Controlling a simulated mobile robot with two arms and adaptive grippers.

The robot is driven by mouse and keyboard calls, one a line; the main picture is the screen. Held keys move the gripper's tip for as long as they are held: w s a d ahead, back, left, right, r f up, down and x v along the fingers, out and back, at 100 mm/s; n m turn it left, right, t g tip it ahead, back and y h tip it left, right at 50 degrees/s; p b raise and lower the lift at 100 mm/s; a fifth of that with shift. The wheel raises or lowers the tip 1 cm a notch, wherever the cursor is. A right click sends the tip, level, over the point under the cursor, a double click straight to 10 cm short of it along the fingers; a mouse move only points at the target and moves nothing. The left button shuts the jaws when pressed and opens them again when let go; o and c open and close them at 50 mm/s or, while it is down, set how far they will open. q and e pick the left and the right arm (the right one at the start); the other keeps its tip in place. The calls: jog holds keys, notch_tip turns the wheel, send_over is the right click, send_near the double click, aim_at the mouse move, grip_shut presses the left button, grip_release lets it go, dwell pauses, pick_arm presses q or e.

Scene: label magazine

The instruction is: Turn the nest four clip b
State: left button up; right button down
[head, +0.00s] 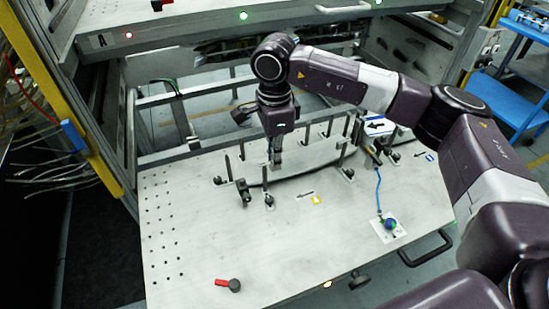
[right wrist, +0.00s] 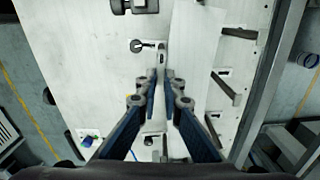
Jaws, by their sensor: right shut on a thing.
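The fingers hide part of the clip. I cannot read a marking that names this clip as nest four clip b. A dark clip (head: 243,190) stands just left of the gripper. My left gripper is not in view.
A red-handled black knob (head: 228,285) lies at the plate's front left. A blue-green part (head: 390,224) with a blue cable sits at the right. An upper drawer (head: 200,25) is above, behind my arm. The plate's left side, with small holes, is clear.

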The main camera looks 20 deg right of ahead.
jog(key=c, duration=2.1)
grip_release()
jog(key=shift+r, duration=0.1)
notch_tip(320, 180, up, 12)
